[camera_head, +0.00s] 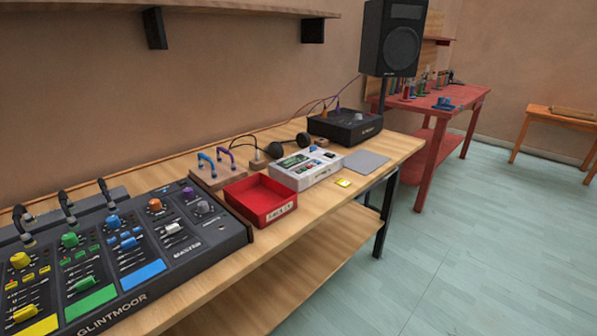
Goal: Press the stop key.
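A white recorder-like device (299,185) with a small screen and several small keys sits on the wooden bench, in the middle of the head view. The keys on its top are too small to read, so I cannot tell which one is the stop key. Neither of my grippers is in view.
A large mixer (130,306) fills the bench's left end. A red tray (262,205) stands left of the device; headphones (289,147) and a black box (344,128) are behind it. A yellow item (343,183) and grey pad (366,162) lie to its right.

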